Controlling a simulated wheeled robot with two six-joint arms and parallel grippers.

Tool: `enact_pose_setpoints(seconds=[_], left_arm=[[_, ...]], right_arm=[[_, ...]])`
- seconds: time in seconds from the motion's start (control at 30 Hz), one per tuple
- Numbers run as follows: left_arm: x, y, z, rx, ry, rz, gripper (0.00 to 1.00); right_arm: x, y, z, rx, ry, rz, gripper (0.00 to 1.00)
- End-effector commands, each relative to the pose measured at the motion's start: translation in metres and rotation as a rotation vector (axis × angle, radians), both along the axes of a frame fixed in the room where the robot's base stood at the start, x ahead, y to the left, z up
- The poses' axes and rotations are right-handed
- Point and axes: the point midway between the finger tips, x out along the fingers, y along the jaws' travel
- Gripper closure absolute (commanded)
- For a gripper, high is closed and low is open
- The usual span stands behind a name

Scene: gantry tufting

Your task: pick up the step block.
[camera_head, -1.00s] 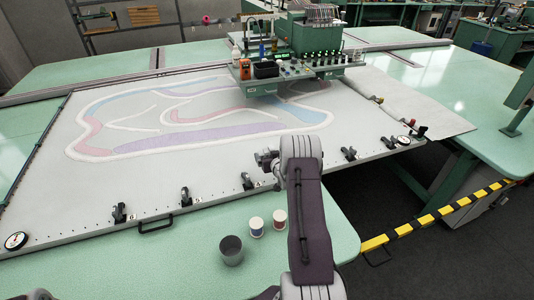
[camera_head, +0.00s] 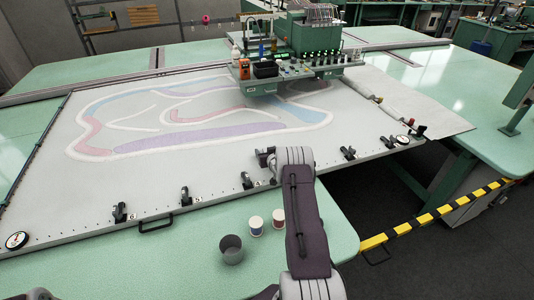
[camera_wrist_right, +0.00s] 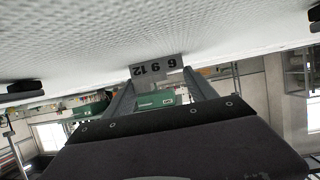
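The step block is a small grey block (camera_wrist_right: 157,68) marked 6 9 12, upside down in the right wrist view. It sits against the white fabric, in line with the gap between my right fingertips. My right gripper (camera_wrist_right: 158,82) has its two fingers apart, one toward each side of the block; I see no clear grip on it. In the head view my right gripper (camera_head: 266,158) is over the near edge of the frame, partly hidden by my own wrist. I cannot make out the block there. My left gripper is not in view.
Black clamps (camera_head: 185,195) line the near edge of the white tufting frame (camera_head: 75,215). A grey cup (camera_head: 231,250) and two thread spools (camera_head: 256,226) stand on the green table (camera_head: 185,270). The gantry machine (camera_head: 300,68) is farther back. A yellow-black barrier (camera_head: 440,212) is at right.

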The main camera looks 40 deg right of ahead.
Motion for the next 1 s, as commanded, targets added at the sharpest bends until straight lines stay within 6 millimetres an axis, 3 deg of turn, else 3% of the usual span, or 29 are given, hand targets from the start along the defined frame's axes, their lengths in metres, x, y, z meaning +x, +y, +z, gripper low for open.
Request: enact_pose_setpoints(seconds=[0.33,0.57,1.0], left_arm=[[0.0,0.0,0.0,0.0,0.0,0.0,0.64],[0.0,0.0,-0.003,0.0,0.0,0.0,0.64],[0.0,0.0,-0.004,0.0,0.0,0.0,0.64]], right_arm=[[0.001,0.0,0.005,-0.002,-0.002,0.0,0.93],[0.001,0.0,0.04,-0.004,-0.006,0.0,0.93],[-0.09,-0.033,0.099,-0.003,-0.003,-0.003,0.93]])
